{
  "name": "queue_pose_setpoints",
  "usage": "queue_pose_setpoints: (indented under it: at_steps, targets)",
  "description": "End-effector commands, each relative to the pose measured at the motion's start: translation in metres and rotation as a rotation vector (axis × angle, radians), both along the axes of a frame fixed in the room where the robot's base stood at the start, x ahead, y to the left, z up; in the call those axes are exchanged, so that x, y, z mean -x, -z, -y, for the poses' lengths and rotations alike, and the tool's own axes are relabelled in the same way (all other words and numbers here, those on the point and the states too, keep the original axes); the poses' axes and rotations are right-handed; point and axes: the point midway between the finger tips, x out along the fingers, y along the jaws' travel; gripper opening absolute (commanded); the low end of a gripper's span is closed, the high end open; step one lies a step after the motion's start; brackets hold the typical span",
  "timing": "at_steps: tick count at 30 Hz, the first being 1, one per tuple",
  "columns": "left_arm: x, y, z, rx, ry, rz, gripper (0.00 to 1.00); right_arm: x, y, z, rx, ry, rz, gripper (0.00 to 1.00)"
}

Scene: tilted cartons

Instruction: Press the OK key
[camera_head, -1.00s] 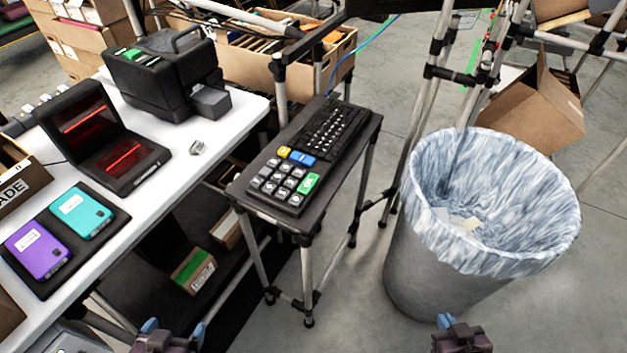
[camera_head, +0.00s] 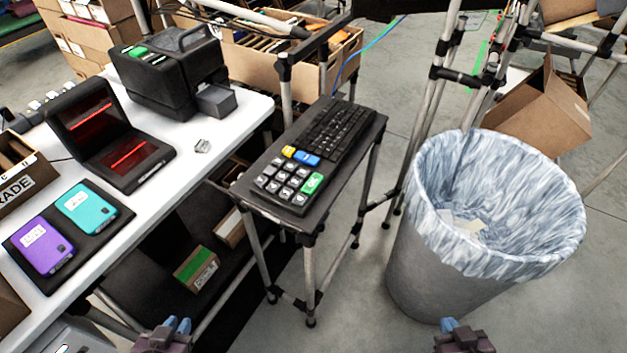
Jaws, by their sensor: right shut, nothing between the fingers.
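A black keypad (camera_head: 283,193) with several grey keys lies at the near end of a small dark stand. It has a yellow key (camera_head: 289,151), a blue key (camera_head: 307,159) and a larger green key (camera_head: 313,183) on its right side. The lettering on the green key is too small to read surely. My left gripper (camera_head: 177,326) is at the bottom edge, left of and well short of the keypad. Its fingertips are close together; whether they fully meet is unclear. My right gripper (camera_head: 453,325) is at the bottom edge, right of the stand, shut and empty.
A black keyboard (camera_head: 337,127) lies behind the keypad on the stand (camera_head: 369,146). A lined bin (camera_head: 425,262) stands to the right. The white table (camera_head: 215,155) at left holds a scanner, a printer and two phone-like devices. Floor in front of the stand is clear.

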Motion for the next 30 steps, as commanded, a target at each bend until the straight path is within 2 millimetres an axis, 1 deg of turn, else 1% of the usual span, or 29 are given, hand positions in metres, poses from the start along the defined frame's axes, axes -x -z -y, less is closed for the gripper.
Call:
queue_pose_setpoints:
  at_steps: [1, 3, 30]
  targets:
    - [-0.0001, 0.0000, 0.0000, 0.000, 0.000, 0.000, 0.11, 0.0000, 0.0000, 0.0000, 0.000, 0.000, 0.000, 0.00]
    - [-0.0001, 0.0000, 0.0001, 0.000, 0.000, 0.000, 0.00, -0.0001, -0.0001, 0.0000, 0.000, 0.000, 0.000, 0.00]
    - [-0.0004, -0.0003, 0.0002, 0.000, 0.000, 0.001, 0.00, -0.0006, -0.0003, 0.0005, 0.002, -0.001, 0.001, 0.00]
